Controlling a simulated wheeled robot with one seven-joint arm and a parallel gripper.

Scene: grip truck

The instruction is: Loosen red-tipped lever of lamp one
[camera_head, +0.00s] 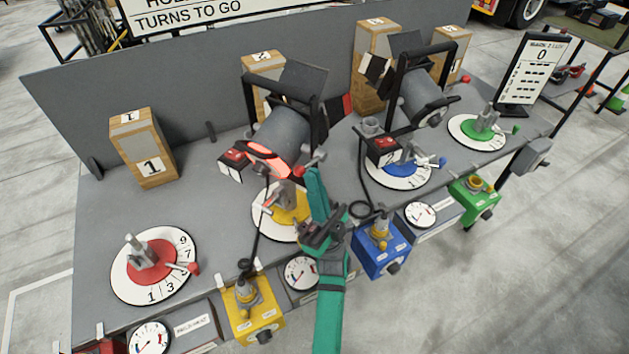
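Lamp one (280,133) is a grey cylinder in a black yoke with a glowing red-orange front rim, left of the middle. A short grey lever with a red tip (299,172) shows at its lower right. My teal arm comes up from the bottom edge, and my gripper (314,180) is at its upper end, right beside the red tip. I cannot tell whether it touches the lever. The fingers overlap in this view, so their opening is hidden. The arm also covers part of the yellow dial below the lamp.
A second lamp (424,98) stands to the right in its own black yoke. Dials with red (152,262), blue (399,169) and green (481,133) centres lie on the grey bench. Yellow (243,318), blue (374,262) and green boxes line the front edge. Cables hang near the arm.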

